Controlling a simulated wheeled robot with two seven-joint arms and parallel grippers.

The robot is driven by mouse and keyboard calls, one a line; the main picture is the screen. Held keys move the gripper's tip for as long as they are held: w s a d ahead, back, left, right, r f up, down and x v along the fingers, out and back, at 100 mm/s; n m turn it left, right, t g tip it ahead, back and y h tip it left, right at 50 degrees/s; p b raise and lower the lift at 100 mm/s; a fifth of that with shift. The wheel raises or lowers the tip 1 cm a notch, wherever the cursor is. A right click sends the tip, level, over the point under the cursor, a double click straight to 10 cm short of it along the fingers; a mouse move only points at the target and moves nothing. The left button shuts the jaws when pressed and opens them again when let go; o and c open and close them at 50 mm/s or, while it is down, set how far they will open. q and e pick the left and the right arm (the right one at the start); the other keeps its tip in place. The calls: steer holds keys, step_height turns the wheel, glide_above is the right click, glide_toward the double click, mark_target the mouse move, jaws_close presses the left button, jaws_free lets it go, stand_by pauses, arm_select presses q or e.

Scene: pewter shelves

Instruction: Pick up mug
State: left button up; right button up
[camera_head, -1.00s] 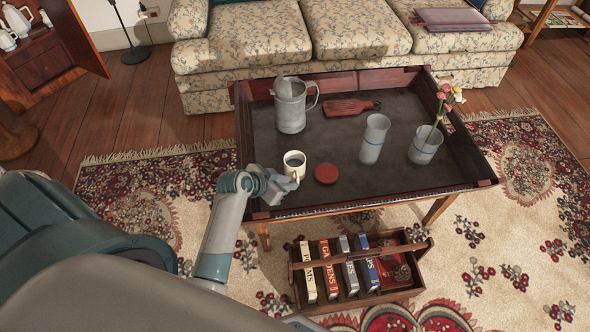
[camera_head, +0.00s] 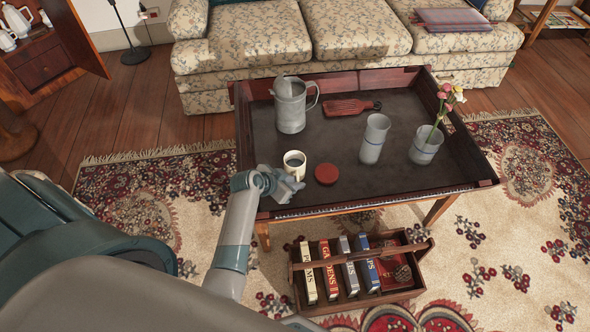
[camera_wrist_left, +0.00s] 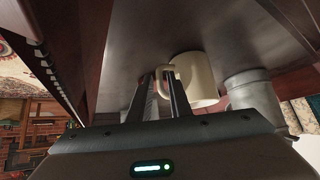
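The cream mug (camera_head: 294,163) stands upright on the dark table top near its front left edge, with dark contents or interior. My left gripper (camera_head: 290,185) is just in front of it, low over the table's front edge. In the left wrist view, which is turned upside down, the mug (camera_wrist_left: 199,80) is close ahead, its handle turned to the fingers. The left fingers (camera_wrist_left: 162,85) stand apart, with the handle at their tips; contact is not clear. My right gripper does not show.
The tray-like table (camera_head: 330,205) has raised rims. A red round lid (camera_head: 326,174) lies right of the mug. A grey pitcher (camera_head: 290,108) stands behind it; a grey cup (camera_head: 374,140) and a flower vase (camera_head: 424,146) stand right. A book crate (camera_head: 345,300) is on the floor in front.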

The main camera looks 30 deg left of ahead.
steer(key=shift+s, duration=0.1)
arm_select(q)
jaws_close()
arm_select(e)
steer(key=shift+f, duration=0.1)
arm_select(q)
steer(key=shift+r, duration=0.1)
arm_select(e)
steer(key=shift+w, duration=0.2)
